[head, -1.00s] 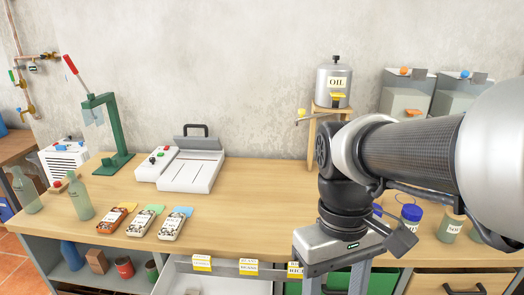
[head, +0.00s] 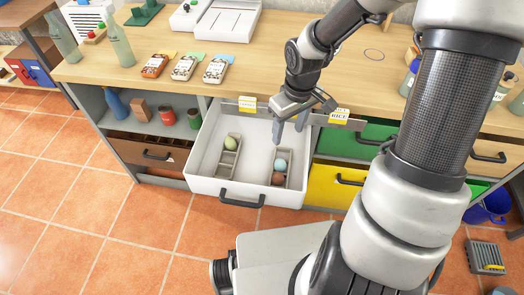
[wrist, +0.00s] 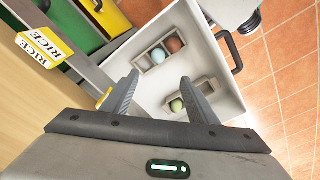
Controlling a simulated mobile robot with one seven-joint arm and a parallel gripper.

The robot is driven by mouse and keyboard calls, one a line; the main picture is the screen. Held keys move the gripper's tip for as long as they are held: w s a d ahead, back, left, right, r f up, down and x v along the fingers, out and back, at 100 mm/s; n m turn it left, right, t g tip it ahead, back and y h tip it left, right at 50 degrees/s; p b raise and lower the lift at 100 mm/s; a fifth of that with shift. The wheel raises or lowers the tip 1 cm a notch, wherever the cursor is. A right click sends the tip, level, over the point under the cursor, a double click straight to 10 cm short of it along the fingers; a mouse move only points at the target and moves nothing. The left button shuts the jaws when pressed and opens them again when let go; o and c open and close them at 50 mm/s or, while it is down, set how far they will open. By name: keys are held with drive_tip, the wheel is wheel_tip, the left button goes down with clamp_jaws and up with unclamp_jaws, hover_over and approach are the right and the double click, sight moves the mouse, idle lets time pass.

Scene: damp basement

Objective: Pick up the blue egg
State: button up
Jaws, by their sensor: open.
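The blue egg (head: 281,165) sits in the right-hand grey holder (head: 289,183) inside an open white drawer (head: 213,183). A reddish-brown egg (head: 278,179) is beside it, nearer the drawer front. My gripper (head: 289,132) is open and empty, fingers pointing down, above the back right part of the drawer. In the wrist view the blue egg (wrist: 158,55) shows beyond the gap between my open fingertips (wrist: 160,78), apart from both. A green egg (head: 230,143) sits in the left-hand holder (head: 228,160); one finger partly overlaps that holder in the wrist view.
The drawer walls and handle (head: 242,201) surround the holders. The wooden worktop (head: 130,75) overhangs behind, with label cards (head: 340,116) along its edge. A closed yellow drawer (head: 330,187) is to the right. Tiled floor (head: 80,220) is clear at left.

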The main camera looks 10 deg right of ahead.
drive_tip(key=b, duration=0.5)
hover_over(281, 160)
drive_tip(key=s, duration=0.1)
wheel_tip(281, 160, down, 12)
drive_tip(key=shift+a+r, duration=0.1)
drive_tip(key=shift+w+f+b, duration=0.2)
drive_tip(key=shift+f+b, duration=0.3)
drive_tip(key=shift+f, duration=1)
drive_tip(key=shift+w+f+b, duration=0.2)
drive_tip(key=shift+f+b, duration=0.3)
drive_tip(key=shift+f, duration=0.95)
drive_tip(key=c, duration=0.7)
